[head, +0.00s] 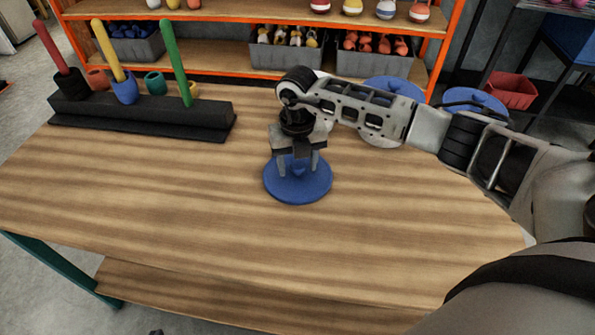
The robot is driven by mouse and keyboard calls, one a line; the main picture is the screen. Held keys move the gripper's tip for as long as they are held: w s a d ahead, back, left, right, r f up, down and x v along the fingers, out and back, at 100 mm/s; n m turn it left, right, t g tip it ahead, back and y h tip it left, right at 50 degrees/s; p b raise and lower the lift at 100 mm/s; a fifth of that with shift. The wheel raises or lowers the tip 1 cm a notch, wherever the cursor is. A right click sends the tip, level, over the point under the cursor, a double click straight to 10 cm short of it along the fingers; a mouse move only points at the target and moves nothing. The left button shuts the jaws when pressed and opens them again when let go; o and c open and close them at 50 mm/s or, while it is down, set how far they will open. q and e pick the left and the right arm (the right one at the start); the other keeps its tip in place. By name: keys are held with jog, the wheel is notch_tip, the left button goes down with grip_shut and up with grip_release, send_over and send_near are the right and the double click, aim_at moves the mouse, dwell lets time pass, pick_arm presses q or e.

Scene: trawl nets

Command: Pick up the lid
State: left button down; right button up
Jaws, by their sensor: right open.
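A round blue lid (298,189) with a small knob in its middle lies on the wooden table. My right gripper (298,170) points down over this lid, its two fingers apart on either side of the knob. I cannot tell whether the fingers touch it. Two more blue round lids show behind my right arm, one (395,86) at the back edge of the table and one (478,100) farther right; both are partly hidden by the arm. My left gripper is not in view.
A black rack (140,118) with red, yellow and green sticks stands at the table's back left. Orange shelves (220,58) with grey bins stand behind the table. A red basket (510,92) is at the back right. The table's front and left are clear.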

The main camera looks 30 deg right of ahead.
jog(key=c, duration=1)
jog(key=shift+r, duration=0.15)
